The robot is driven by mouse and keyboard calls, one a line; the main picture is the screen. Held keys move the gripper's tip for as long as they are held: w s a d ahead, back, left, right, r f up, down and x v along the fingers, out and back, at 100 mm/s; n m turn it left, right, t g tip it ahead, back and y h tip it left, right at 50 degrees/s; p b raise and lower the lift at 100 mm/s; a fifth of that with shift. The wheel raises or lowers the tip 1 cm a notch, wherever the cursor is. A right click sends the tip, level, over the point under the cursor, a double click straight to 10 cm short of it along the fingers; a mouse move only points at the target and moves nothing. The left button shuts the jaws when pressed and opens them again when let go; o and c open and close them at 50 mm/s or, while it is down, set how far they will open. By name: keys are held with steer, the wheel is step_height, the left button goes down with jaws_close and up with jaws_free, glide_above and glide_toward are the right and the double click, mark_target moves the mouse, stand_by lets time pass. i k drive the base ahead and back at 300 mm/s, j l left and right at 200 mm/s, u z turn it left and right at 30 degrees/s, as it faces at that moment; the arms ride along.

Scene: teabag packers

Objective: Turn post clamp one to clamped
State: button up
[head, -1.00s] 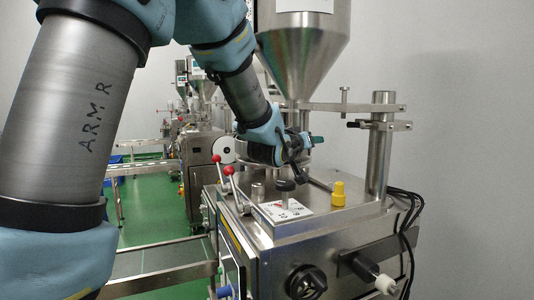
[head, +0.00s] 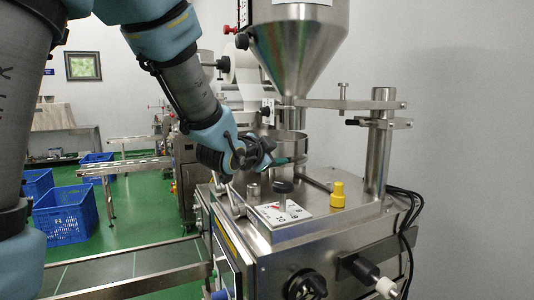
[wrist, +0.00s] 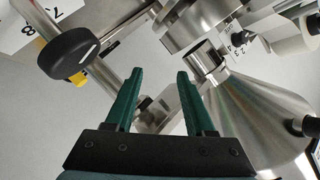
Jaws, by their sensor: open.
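The steel post (head: 379,155) stands upright at the right rear of the machine top. A clamp block (head: 385,124) with a dark-tipped lever (head: 357,122) sits around its upper part, below the flat arm (head: 335,104) that reaches toward the hopper. I cannot tell from its look whether the clamp is clamped or which clamp is number one. My gripper (head: 277,161) is left of the post, beside the round pan under the hopper, and apart from the clamp. In the wrist view its teal fingers (wrist: 157,78) are open, with nothing held between them.
The steel hopper (head: 298,45) hangs above my gripper. A black knob (head: 283,187) on a dial plate (head: 290,214) and a yellow cap (head: 338,194) stand in front of the post. Cables run down the right side. Blue crates (head: 66,217) sit on the floor left.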

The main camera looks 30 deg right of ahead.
mark_target(363, 122)
steer(key=k+l, duration=0.15)
steer(key=l, duration=0.2)
steer(key=k+l, duration=0.15)
steer(key=l, duration=0.25)
steer(key=k+l+u, duration=0.1)
steer(key=l, duration=0.25)
steer(key=k+l, duration=0.2)
steer(key=l, duration=0.15)
